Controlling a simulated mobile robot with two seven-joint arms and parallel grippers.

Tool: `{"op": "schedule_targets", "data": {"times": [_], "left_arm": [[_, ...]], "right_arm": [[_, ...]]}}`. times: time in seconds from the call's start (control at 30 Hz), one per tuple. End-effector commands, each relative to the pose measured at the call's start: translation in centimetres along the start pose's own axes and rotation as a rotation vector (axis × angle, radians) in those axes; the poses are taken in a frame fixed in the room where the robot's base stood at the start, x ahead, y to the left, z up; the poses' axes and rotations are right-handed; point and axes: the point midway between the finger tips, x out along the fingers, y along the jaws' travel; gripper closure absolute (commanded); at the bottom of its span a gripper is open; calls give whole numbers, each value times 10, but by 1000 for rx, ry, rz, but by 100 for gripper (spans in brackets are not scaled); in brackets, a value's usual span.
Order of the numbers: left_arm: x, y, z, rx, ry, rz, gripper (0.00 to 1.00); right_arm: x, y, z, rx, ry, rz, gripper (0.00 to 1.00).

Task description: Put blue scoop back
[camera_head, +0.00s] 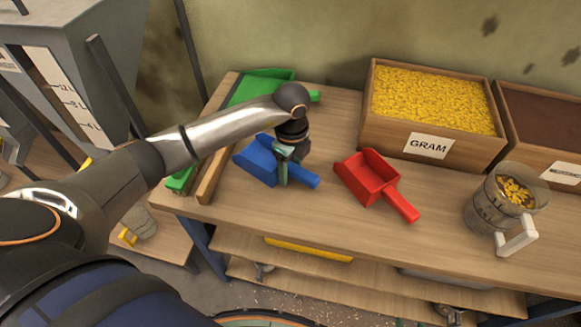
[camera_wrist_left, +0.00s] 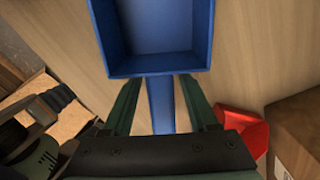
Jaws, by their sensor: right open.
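The blue scoop (camera_head: 258,163) lies on the wooden table, its handle (camera_head: 303,179) pointing right toward the red scoop. My left gripper (camera_head: 284,170) is over the blue scoop's handle, close behind its pan. The left wrist view shows the blue pan (camera_wrist_left: 155,35) at the top and the handle (camera_wrist_left: 160,105) between the two fingers of my left gripper (camera_wrist_left: 161,82). A narrow gap shows between each finger and the handle, so the gripper is open around it. I cannot identify my right gripper in these views.
The red scoop (camera_head: 367,178) lies to the right. A green scoop (camera_head: 264,85) lies behind my left arm. A crate marked GRAM (camera_head: 433,144), a brown-filled crate (camera_head: 540,127) and a clear jug (camera_head: 488,210) stand farther right. The table's front middle is clear.

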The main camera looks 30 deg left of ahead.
Motion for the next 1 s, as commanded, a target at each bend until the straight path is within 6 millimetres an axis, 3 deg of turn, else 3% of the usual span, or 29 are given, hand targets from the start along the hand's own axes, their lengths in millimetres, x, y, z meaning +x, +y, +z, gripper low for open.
{"op": "schedule_targets", "data": {"times": [0.4,0.8,1.0], "left_arm": [[-9,-1,0,0,0,-2,33],[-88,-1,0,0,-1,-6,33],[-116,0,0,0,0,-2,33]], "right_arm": [[-1,0,-1,0,0,0,50],[1,0,1,0,0,0,50],[2,0,2,0,0,0,50]]}}
